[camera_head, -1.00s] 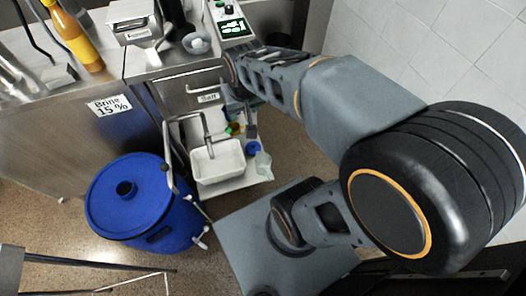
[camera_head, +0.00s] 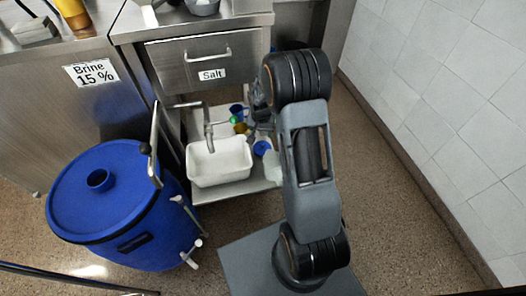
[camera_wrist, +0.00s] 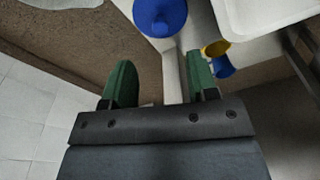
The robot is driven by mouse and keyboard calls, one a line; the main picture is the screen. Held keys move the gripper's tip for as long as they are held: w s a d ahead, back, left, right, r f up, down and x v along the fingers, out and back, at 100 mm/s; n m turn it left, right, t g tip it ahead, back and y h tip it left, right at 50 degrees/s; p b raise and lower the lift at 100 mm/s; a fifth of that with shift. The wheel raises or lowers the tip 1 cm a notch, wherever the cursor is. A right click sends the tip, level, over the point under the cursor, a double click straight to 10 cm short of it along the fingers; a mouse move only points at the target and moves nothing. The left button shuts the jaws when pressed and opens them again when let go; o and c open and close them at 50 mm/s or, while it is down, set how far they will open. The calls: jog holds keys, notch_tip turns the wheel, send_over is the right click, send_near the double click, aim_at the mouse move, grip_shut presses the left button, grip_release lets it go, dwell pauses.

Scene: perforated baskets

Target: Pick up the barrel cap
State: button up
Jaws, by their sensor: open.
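A blue round cap (camera_head: 262,148), which looks like the barrel cap, lies on the low shelf right of the white basin. In the wrist view the blue cap (camera_wrist: 160,15) is at the top middle, with a raised knob-like centre. My gripper (camera_wrist: 160,82) has its two green fingers apart with nothing held between them. The cap is beyond the fingertips, roughly in line with the gap, and not touched. In the head view my arm mostly hides the gripper. The blue barrel (camera_head: 110,205) stands at the left with an uncovered round neck (camera_head: 98,180) on its lid.
The white basin (camera_head: 219,165) sits under a tap on the shelf. Small yellow (camera_wrist: 215,48) and blue (camera_wrist: 224,68) items lie right of the cap in the wrist view. A translucent container (camera_head: 272,168) is beside the cap. A drawer labelled Salt (camera_head: 190,62) is above. Floor at right is free.

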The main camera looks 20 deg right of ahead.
aim_at(262, 143)
jog(key=shift+w+d+f+b, duration=0.15)
jog(key=shift+f+b, duration=0.35)
jog(key=shift+f, duration=1)
jog(key=shift+w+d+f+b, duration=0.15)
jog(key=shift+f+b, duration=0.4)
jog(key=shift+f, duration=0.95)
jog(key=shift+w+f+b, duration=0.2)
jog(key=shift+f+b, duration=0.3)
jog(key=shift+f, duration=1)
jog(key=shift+c, duration=0.2)
grip_shut()
jog(key=shift+r, duration=0.15)
